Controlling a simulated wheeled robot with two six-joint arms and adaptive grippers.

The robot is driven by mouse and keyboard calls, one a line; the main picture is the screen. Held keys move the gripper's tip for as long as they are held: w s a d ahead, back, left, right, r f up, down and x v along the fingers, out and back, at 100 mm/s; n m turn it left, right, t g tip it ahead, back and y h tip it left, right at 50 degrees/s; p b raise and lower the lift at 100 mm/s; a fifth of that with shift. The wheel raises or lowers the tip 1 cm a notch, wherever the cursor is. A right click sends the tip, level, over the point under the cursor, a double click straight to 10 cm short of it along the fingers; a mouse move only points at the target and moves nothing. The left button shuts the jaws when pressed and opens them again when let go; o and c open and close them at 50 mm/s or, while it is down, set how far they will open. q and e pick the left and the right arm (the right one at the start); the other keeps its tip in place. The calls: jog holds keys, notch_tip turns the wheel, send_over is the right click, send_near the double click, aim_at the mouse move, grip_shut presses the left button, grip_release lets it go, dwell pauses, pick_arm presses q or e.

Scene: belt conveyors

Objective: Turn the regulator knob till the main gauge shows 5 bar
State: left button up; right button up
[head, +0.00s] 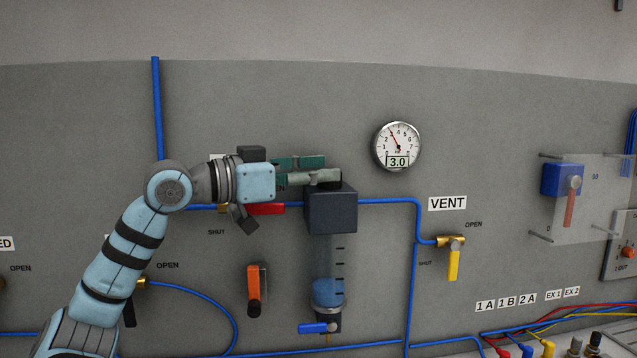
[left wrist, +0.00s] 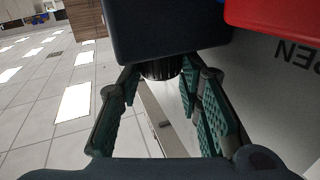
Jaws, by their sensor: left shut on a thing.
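The main gauge (head: 397,147) is a round white dial on the grey panel, and its digital window reads 3.0. The regulator (head: 331,209) is a dark block on the blue pipe above a clear bowl. Its ribbed black knob (left wrist: 160,68) shows in the left wrist view, between the fingers and against the dark block. My left gripper (head: 325,170) comes in from the left at the top of the regulator and is shut on the knob. In the head view the fingers mostly hide the knob. My right gripper is not in view.
A red lever (head: 266,209) lies on the pipe just below my left gripper. An orange lever (head: 254,291) hangs lower left of the regulator. A yellow vent lever (head: 453,264) hangs to the right. The panel around the gauge is clear.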

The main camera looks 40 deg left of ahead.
pick_arm(q)
jog(key=shift+a+m+g+h, duration=0.1)
jog(key=shift+m+g+h, duration=0.35)
jog(key=shift+h, duration=0.45)
jog(key=shift+f+m, duration=0.1)
jog(key=shift+m, duration=0.15)
jog(key=o, duration=1.2)
jog(key=shift+w, duration=0.1)
jog(key=shift+r, duration=0.5)
notch_tip(320, 180, up, 9)
jog(key=shift+r, duration=0.1)
